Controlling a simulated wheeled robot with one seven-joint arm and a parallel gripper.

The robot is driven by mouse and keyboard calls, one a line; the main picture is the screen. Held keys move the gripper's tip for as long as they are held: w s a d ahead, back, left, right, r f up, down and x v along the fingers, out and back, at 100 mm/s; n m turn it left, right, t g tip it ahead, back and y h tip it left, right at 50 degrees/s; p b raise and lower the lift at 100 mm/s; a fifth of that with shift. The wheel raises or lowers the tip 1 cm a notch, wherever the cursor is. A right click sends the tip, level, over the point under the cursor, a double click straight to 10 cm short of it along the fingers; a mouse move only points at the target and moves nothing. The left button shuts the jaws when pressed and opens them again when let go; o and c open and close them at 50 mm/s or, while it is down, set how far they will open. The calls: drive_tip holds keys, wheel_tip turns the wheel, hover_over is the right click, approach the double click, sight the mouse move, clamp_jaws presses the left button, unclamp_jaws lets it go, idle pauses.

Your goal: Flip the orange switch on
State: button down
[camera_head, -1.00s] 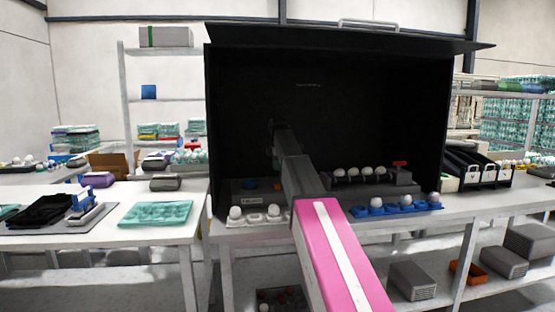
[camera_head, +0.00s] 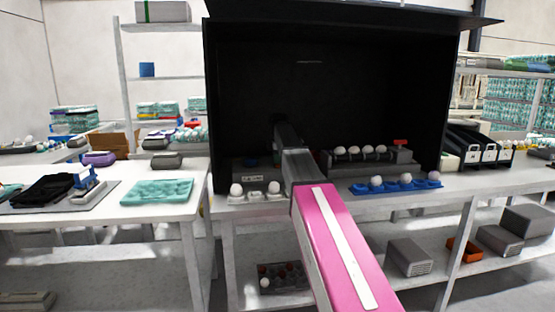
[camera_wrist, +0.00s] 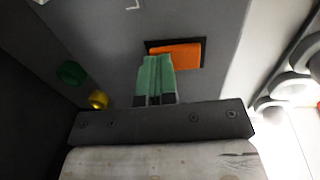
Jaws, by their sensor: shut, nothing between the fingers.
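In the wrist view the orange switch (camera_wrist: 181,55) sits in a dark rectangular frame on a grey panel (camera_wrist: 215,25). My gripper (camera_wrist: 156,62) is shut and empty, with its two green fingertips side by side. The fingertips overlap the lower left part of the switch in the picture; I cannot tell whether they touch it. In the head view my pink and grey arm reaches into the black box (camera_head: 380,95) and hides the switch and my gripper.
A green knob (camera_wrist: 71,72) and a yellow knob (camera_wrist: 98,99) are left of the switch. White eggs sit on a grey rack (camera_head: 375,166) inside the box, right of my arm. A white egg tray (camera_head: 254,198) and a blue egg tray (camera_head: 395,187) lie at the box's front edge.

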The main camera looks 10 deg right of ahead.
sight(279, 166)
drive_tip(key=shift+s+f, duration=0.1)
drive_tip(key=shift+s, duration=0.1)
drive_tip(key=shift+s+r, duration=0.2)
drive_tip(key=shift+s, duration=0.4)
drive_tip(key=shift+r, duration=0.1)
drive_tip(key=shift+r, duration=0.2)
wheel_tip(279, 166, up, 13)
drive_tip(key=s, duration=0.2)
drive_tip(key=shift+r, duration=0.2)
idle(0.3)
